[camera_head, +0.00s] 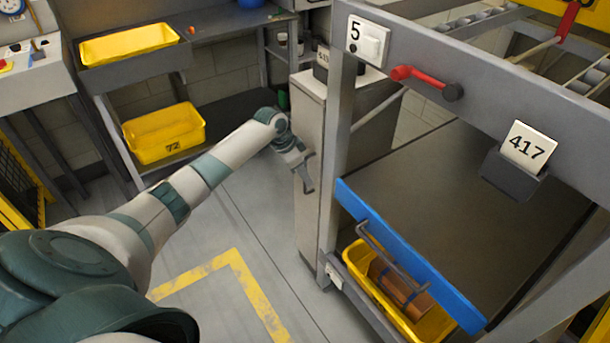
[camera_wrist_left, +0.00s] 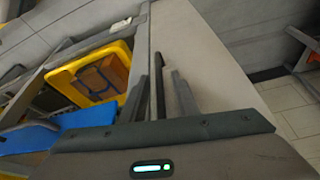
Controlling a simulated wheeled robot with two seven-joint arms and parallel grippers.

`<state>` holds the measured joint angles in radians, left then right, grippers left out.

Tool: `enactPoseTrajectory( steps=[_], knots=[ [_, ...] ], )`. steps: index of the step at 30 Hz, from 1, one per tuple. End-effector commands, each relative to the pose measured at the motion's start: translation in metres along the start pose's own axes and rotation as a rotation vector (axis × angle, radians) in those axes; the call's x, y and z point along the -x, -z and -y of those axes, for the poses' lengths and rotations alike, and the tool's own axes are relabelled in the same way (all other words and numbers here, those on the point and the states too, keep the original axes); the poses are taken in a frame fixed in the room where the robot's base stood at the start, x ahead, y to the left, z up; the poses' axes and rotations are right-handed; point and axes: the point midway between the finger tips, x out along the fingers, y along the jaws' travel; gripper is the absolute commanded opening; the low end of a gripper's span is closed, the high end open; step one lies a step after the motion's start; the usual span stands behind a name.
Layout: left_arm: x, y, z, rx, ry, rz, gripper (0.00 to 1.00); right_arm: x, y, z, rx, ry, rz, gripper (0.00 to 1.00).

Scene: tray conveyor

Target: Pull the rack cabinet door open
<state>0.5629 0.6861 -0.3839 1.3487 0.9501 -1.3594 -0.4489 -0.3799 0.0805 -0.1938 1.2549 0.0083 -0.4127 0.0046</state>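A narrow grey cabinet (camera_head: 309,115) stands at the left side of the rack, and its panel looks shut. My left gripper (camera_head: 306,183) is at the cabinet's left face in the head view. In the left wrist view, the fingers of my left gripper (camera_wrist_left: 163,98) point at the pale cabinet panel (camera_wrist_left: 200,60). A dark upright bar, likely the door handle (camera_wrist_left: 158,88), shows between the fingers, close to the left one. The fingers look apart, not closed on it; contact is unclear. My right gripper is not in view.
The rack has a blue-edged shelf (camera_head: 400,245) with a yellow bin (camera_head: 357,262) beneath it, holding a brown box (camera_head: 399,290). Left, yellow bins (camera_head: 128,44) and (camera_head: 164,133) sit on a stand. The floor (camera_head: 225,215) before the cabinet is clear.

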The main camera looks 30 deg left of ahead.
Motion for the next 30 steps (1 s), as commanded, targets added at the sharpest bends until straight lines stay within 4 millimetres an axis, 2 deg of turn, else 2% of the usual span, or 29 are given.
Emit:
enactPoseTrajectory(
  steps=[6, 12, 13, 16, 30],
  knots=[
    [-0.007, 0.0, 0.0, 0.0, 0.0, 0.0, 0.28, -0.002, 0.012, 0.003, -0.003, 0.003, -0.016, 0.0],
    [-0.007, 0.0, 0.0, 0.0, 0.0, 0.0, 0.28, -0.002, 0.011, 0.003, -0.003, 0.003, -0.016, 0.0],
    [-0.007, 0.0, 0.0, 0.0, 0.0, 0.0, 0.23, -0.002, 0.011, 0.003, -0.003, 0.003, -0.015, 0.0],
    [-0.007, 0.0, 0.0, 0.0, 0.0, 0.0, 0.0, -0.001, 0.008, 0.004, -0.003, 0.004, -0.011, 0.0],
    [-0.005, -0.005, 0.001, -0.031, -0.013, 0.0, 0.0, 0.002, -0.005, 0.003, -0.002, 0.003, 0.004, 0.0]
  ],
)
